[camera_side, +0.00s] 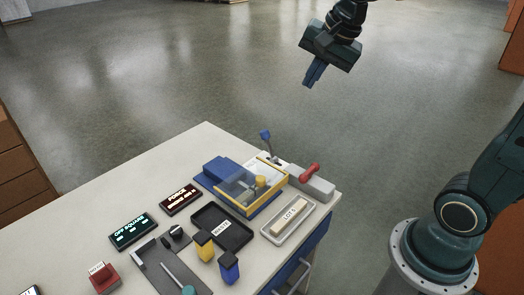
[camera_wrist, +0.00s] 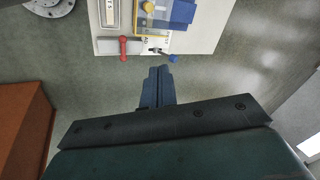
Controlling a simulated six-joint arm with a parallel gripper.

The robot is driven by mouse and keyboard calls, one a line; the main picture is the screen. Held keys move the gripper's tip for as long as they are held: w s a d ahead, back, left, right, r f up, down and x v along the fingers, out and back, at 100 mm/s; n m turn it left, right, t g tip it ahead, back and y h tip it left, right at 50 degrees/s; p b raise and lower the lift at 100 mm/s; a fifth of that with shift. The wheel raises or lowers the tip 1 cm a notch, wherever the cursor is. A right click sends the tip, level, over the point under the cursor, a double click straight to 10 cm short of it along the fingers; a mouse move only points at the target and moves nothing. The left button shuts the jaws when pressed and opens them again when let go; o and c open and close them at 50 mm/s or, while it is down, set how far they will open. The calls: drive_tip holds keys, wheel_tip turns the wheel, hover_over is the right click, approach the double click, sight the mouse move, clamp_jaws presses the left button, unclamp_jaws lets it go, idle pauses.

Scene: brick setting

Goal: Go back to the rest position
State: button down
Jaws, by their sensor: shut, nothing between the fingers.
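My gripper (camera_side: 313,73) hangs in the air at the upper middle of the side view, well above and beyond the table's far edge. Its two blue fingers are together with nothing between them. In the wrist view my gripper (camera_wrist: 160,72) points toward the table, its fingers side by side over bare floor. The fingers touch nothing.
The table (camera_side: 140,180) holds a blue and yellow press-like fixture (camera_side: 245,184), a red-handled grey block (camera_side: 310,180), a black tray (camera_side: 222,228), a pale tray with a labelled brick (camera_side: 290,216) and two small displays (camera_side: 133,231). Open floor surrounds my gripper.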

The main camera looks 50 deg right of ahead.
drive_tip(key=s+a+f+n, duration=0.1)
drive_tip(key=s+a+n, duration=0.1)
drive_tip(key=s+n, duration=0.4)
drive_tip(key=s+a+f+n, duration=0.1)
drive_tip(key=s+a+n, duration=0.1)
drive_tip(key=s+n, duration=0.5)
drive_tip(key=shift+s+f+t, duration=0.25)
drive_tip(key=shift+s+t, duration=0.05)
drive_tip(key=shift+s, duration=1.95)
drive_tip(key=shift+w+a, duration=0.1)
